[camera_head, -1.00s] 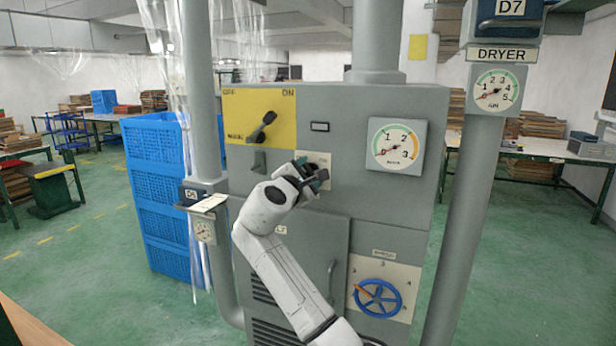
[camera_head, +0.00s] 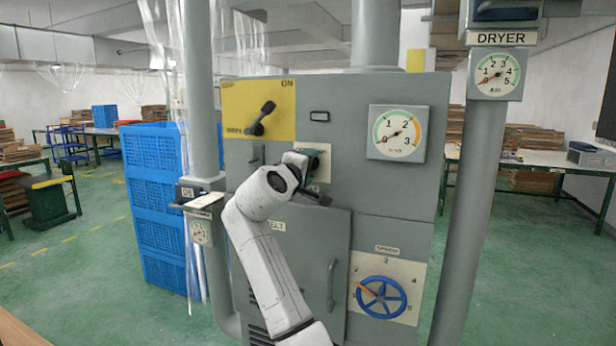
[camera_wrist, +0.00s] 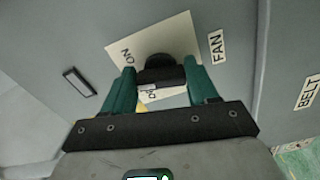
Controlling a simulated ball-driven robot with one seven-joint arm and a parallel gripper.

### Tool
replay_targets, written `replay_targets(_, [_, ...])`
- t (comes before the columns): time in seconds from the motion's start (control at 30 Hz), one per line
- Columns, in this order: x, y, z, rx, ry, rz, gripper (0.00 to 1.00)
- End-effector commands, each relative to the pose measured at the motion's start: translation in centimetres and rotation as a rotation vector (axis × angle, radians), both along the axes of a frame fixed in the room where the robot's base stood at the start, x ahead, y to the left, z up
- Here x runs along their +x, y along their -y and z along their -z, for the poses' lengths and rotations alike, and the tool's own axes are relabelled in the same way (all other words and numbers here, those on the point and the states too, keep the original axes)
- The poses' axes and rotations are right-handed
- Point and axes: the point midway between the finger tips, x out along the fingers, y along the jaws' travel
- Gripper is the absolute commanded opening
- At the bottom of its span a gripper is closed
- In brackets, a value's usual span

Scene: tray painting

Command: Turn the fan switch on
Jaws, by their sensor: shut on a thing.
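The fan switch is a dark knob (camera_wrist: 162,75) on a pale plate (camera_wrist: 118,50) on the grey cabinet front. A FAN label (camera_wrist: 217,46) is beside the plate, and ON is printed near one plate corner. A second label by the knob is partly hidden. My gripper (camera_wrist: 160,70) has its green fingers on either side of the knob and is shut on it. In the head view my gripper (camera_head: 312,160) is against the plate (camera_head: 325,172), which it partly covers. The knob is hidden there.
The cabinet also has a black lever (camera_head: 262,119) on a yellow plate, a gauge (camera_head: 397,133), a door handle (camera_head: 331,285) and a blue speed wheel (camera_head: 381,297). Pipes stand on both sides. Blue crates (camera_head: 155,205) are at left. Green floor is open at right.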

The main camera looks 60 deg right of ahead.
Motion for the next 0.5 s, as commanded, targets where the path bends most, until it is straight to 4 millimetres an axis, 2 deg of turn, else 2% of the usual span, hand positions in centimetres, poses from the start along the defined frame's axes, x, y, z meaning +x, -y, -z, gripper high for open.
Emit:
replay_targets(0.03, [0.00,-0.02,0.62,0.007,0.044,0.001,0.28])
replay_targets(0.5, [0.06,0.03,0.77,0.039,0.430,0.004,0.28])
